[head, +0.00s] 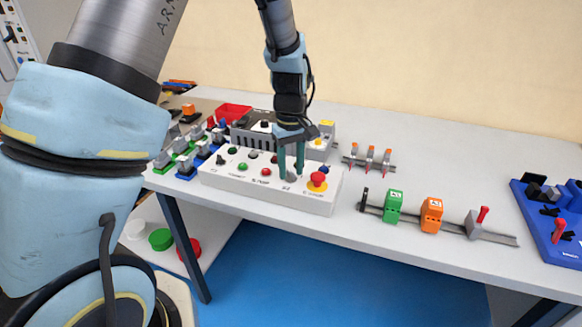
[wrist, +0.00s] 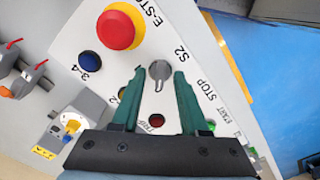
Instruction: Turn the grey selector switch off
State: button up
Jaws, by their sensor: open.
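The grey selector switch (wrist: 158,72) is on the white control panel (wrist: 88,40), near the label S2. Its round knob has a narrow handle that points down and slightly right in the wrist view. My gripper (wrist: 159,76) is open, with one teal finger on each side of the knob and a gap visible on both sides. In the head view my gripper (head: 291,170) points down at the right part of the panel, and the grey switch (head: 291,179) shows low between the fingers. I cannot tell whether the fingertips touch the panel.
A red emergency stop (head: 318,180) stands close right of my gripper. A blue button (wrist: 90,61) and a dark red button (wrist: 157,120) are also near it. A rail with green (head: 393,206) and orange (head: 431,214) blocks lies to the right. Several switches and blocks stand left.

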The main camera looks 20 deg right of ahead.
aim_at(290, 172)
jog(key=shift+r, duration=0.1)
notch_tip(290, 172, up, 11)
jog(key=b, duration=0.1)
jog(key=shift+f+b, duration=0.2)
jog(key=shift+b, duration=0.2)
jog(key=shift+a, duration=0.1)
